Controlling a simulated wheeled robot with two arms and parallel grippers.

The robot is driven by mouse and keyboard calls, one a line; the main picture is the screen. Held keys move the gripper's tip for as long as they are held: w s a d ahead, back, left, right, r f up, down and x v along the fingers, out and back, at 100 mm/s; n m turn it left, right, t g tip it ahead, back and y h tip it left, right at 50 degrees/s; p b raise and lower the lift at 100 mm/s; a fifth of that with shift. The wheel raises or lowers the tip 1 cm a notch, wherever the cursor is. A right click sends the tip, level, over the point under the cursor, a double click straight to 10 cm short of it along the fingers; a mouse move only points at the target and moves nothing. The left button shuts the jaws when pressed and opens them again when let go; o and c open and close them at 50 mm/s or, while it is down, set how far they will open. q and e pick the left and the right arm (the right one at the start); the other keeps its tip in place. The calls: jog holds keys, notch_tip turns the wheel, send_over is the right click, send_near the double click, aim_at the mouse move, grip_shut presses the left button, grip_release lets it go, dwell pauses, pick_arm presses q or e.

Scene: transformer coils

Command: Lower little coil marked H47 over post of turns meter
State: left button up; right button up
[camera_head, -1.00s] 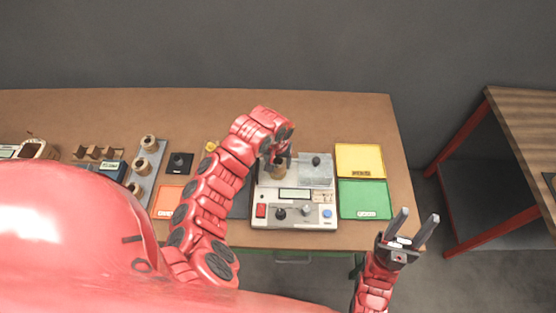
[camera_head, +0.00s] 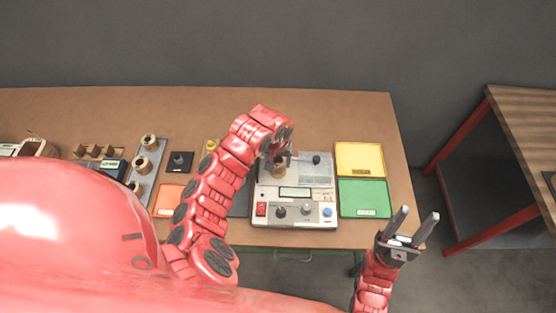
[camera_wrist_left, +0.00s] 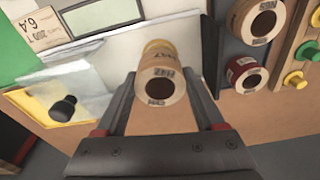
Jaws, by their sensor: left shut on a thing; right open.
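The little coil (camera_wrist_left: 163,75) is a tan spool with a dark centre hole and a label that seems to read H47 in the left wrist view. My left gripper (camera_wrist_left: 165,95) is shut on it. In the head view the coil (camera_head: 279,171) is at the left of the turns meter's top, just below my left gripper (camera_head: 277,156). The turns meter (camera_head: 295,210) is a pale box with a display, a red switch and knobs. Its post under the coil is hidden, so I cannot tell whether the coil is around it. My right gripper (camera_head: 414,228) is open and empty.
A yellow tray (camera_head: 360,160) and a green tray (camera_head: 363,198) lie right of the meter. An orange tray (camera_head: 165,200) and a rack of coils (camera_head: 150,165) are to the left. A black knob (camera_wrist_left: 63,109) stands on the meter's clear plate.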

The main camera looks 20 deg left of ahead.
pick_arm(q)
jog(key=shift+f, duration=0.15)
dwell(0.5)
jog(key=shift+f+b, duration=0.95)
jog(key=shift+f, duration=0.4)
jog(key=o, duration=1.5)
jog(key=shift+r+p, duration=1.65)
jog(key=shift+r, duration=0.8)
jog(key=shift+r+p, duration=0.75)
jog(key=shift+r, duration=0.65)
